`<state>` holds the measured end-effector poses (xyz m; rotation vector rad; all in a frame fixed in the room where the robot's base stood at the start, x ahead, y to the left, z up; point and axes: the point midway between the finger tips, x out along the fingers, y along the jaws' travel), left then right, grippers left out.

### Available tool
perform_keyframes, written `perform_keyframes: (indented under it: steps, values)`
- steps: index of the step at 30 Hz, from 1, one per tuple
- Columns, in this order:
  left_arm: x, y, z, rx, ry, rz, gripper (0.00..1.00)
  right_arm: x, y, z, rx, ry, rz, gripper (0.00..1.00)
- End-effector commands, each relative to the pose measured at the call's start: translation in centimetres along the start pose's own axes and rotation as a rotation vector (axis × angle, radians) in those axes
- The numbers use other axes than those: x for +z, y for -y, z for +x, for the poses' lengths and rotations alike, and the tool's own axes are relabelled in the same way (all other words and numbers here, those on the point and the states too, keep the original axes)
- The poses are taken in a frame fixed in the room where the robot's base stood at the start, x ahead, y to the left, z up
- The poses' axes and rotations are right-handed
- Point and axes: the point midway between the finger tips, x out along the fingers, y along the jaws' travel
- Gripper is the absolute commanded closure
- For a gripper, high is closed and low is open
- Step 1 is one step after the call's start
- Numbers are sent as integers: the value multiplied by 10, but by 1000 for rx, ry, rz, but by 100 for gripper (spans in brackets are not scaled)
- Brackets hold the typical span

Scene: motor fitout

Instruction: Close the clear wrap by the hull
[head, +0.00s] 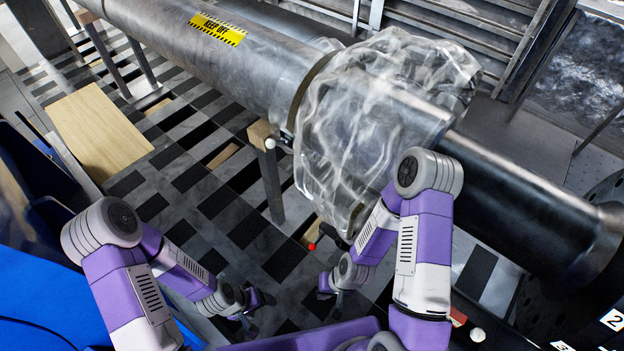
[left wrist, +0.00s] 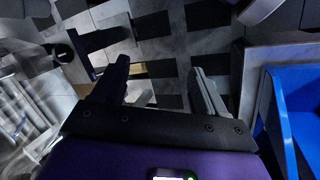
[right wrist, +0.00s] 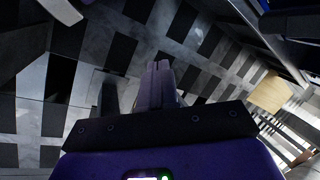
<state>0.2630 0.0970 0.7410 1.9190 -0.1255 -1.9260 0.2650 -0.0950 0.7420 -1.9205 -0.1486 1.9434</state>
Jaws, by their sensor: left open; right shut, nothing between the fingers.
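The clear wrap (head: 345,130) is a crumpled, see-through plastic sheet draped around the grey metal hull pipe (head: 225,60) near its dark right end. Its lower edge hangs in loose folds, and its far side is hidden. My right forearm covers part of its lower right. My right gripper (head: 332,290) is below the wrap, apart from it; its fingers are together and empty in the right wrist view (right wrist: 150,88). My left gripper (head: 250,312) is low at the bottom centre, away from the wrap. Its fingers are spread and empty in the left wrist view (left wrist: 160,85).
A red ball (head: 311,246) shows just below the wrap, and a white ball (head: 270,143) beside its left edge. A post (head: 272,185) stands under the pipe. A wooden board (head: 98,130) lies at left; blue surfaces (head: 50,290) fill the lower left.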

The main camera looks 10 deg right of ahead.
Motion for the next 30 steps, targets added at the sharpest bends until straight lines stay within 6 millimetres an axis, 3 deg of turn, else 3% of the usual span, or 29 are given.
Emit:
perform_keyframes:
  steps: [1, 4, 11, 14, 16, 20, 23, 30]
  values:
    - [1, -6, -16, 0, 0, 1, 19, -3, 8, -16, 0, 4, -17, 100]
    - [2, -16, -42, 1, 0, 1, 4, -9, 21, -43, -2, 23, -60, 100]
    - [5, -39, -104, 1, 0, 1, 4, -24, 58, -106, 5, 87, -194, 100]
    - [6, -48, -126, 1, 0, 1, 4, -39, 78, -135, 22, 131, -303, 100]
    - [5, -44, -117, 1, -1, 2, 4, -55, 83, -134, 47, 175, -402, 100]
    - [6, -44, -118, 0, 1, 0, 4, -82, 99, -160, 122, 263, -581, 100]
    - [6, -45, -120, 0, 0, 0, 4, -106, 114, -193, 208, 333, -715, 100]
    - [6, -47, -126, 0, 0, 0, 4, -146, 151, -294, 453, 480, -922, 100]
